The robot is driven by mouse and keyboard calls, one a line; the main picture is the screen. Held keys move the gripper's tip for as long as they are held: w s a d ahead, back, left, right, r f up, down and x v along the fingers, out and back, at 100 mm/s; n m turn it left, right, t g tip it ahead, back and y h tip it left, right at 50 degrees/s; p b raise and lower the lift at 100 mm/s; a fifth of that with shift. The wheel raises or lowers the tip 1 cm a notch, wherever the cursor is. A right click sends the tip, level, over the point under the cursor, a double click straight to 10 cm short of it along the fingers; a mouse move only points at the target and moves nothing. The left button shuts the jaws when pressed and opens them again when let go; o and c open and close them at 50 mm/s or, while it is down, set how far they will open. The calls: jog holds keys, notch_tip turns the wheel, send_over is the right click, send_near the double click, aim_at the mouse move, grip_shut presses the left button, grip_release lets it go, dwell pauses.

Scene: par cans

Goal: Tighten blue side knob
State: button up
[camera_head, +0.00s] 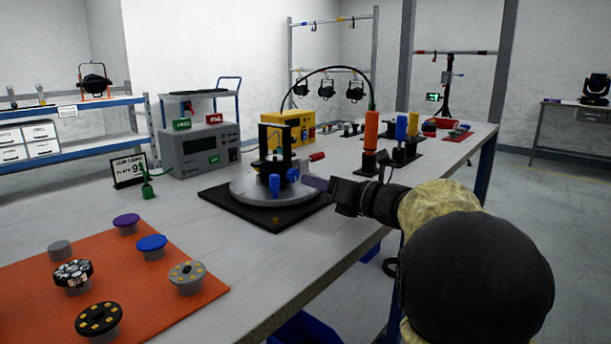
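A black upright fixture (276,143) stands on a round grey plate (248,191) over a black square base. A blue knob (274,184) shows upright at its front, and a smaller blue piece (292,174) sits just right of it. A purple piece (314,183) lies at the plate's right edge, and a red one (317,157) sticks out behind. My gripper (334,195) reaches in from the right, its dark end at or very near the purple piece, right of the blue knob and apart from it. Its fingers are too dark and small to tell open from shut.
An orange mat (205,295) with several loose knobs lies at front left. A grey meter box (200,150) and yellow box (290,130) stand behind the fixture. An orange-handled tool (371,130) stands to the right. The bench between mat and base is clear.

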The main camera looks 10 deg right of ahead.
jog(key=p+v, duration=0.2)
jog(key=v, duration=1)
jog(key=shift+p, duration=0.3)
